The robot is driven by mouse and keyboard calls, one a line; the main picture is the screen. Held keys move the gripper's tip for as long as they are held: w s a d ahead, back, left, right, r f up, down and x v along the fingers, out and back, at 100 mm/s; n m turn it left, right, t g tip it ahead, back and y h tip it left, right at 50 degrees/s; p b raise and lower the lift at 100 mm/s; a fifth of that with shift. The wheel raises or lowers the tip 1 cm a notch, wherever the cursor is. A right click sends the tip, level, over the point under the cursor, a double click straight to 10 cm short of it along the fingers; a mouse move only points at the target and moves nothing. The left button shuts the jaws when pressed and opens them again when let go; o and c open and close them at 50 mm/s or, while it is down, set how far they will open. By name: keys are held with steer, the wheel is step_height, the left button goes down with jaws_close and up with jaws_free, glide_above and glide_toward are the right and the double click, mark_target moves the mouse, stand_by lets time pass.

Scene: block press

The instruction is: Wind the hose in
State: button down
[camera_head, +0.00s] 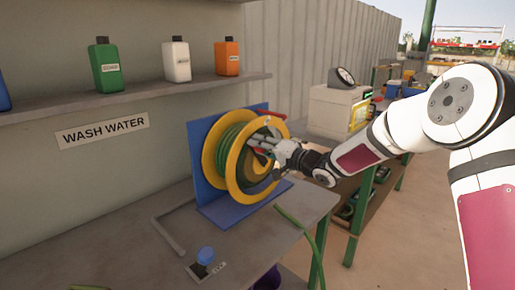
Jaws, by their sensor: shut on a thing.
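The hose reel (223,150) has yellow rims and a blue stand (238,212), and stands on the grey bench at the middle of the head view. Green hose (228,138) is wound between its rims. A loose length of green hose (290,217) lies over the bench's front edge and hangs down. My gripper (264,147) is at the right face of the reel, shut on what looks like the reel's crank handle; its fingers largely hide the handle. A red part (270,117) shows at the reel's top.
A wall shelf (130,95) holds several bottles, including a green one (105,66). A blue knob (205,255) and a grey bent bar (168,235) are on the bench's front left. A white machine (333,108) stands behind my arm.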

steer(key=shift+w+d+r, duration=0.15)
steer(key=shift+w+r, duration=0.05)
steer(key=shift+r, duration=0.1)
steer(key=c, duration=1.2)
jaws_free()
steer(key=shift+f, duration=0.1)
steer(key=shift+d, duration=0.1)
steer(key=v, duration=1.2)
